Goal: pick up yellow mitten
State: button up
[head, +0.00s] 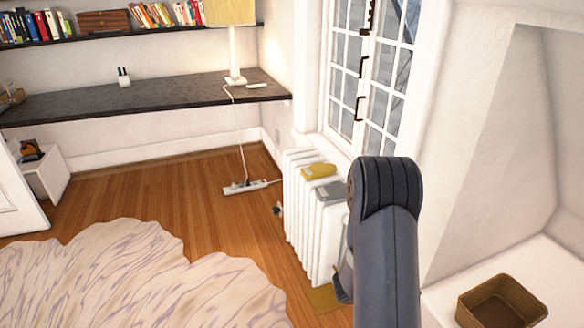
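A flat mustard-yellow item, seemingly the yellow mitten (319,171), lies on top of the white radiator (310,225) below the window. A grey flat item (330,190) lies beside it on the radiator, nearer to me. My dark grey arm rises at the right of the radiator and covers its near end. The fingers of my gripper do not show; a small grey part at the left of the arm is too hidden to make out.
A mustard-coloured patch (323,298) lies on the floor by the radiator. A power strip (252,186) with a lamp cord lies left of the radiator. A pale rug (130,285) covers the front floor. A wicker basket (500,300) stands at the lower right.

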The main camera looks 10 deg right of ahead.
aim_at(320, 170)
jog(key=i+j, duration=0.35)
jog(key=i+j+z, duration=0.1)
jog(key=i+j, duration=0.3)
jog(key=j, duration=0.15)
jog(key=i+j, duration=0.35)
jog(key=j, duration=0.15)
jog(key=i+j+z, duration=0.1)
jog(key=i+j, duration=0.25)
jog(key=j, duration=0.15)
jog(key=i+l, duration=0.3)
jog(key=i, duration=0.25)
jog(key=i+l+z, duration=0.1)
jog(key=i+l, duration=0.25)
jog(key=i, duration=0.15)
